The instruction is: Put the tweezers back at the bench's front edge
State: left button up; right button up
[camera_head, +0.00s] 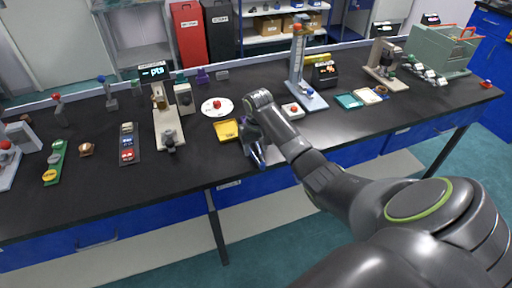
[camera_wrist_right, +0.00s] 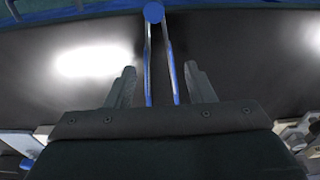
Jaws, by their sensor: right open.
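The tweezers (camera_wrist_right: 170,62) are silver and blue with a round blue end. In the right wrist view they lie lengthwise between the two dark fingers of my right gripper (camera_wrist_right: 160,78), with a gap on each side. The fingers are open. In the head view the tweezers (camera_head: 258,156) show just below my right gripper (camera_head: 252,141), at the front edge of the black bench (camera_head: 190,176). Their blue end points to the front. I cannot tell whether they rest fully on the bench top. My left gripper is out of view.
A yellow tray (camera_head: 226,130) is left of my right gripper, with a white plate (camera_head: 217,107) behind it. A small white dish (camera_head: 293,111) and a tall stand (camera_head: 298,70) are to the right. The bench front left of the gripper is clear.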

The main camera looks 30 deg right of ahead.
notch_tip(320, 180, up, 13)
jog(key=s+p, duration=0.1)
jog(key=p, duration=0.1)
jog(key=shift+s+a+f, duration=0.1)
jog(key=shift+f, duration=0.05)
dwell(0.5)
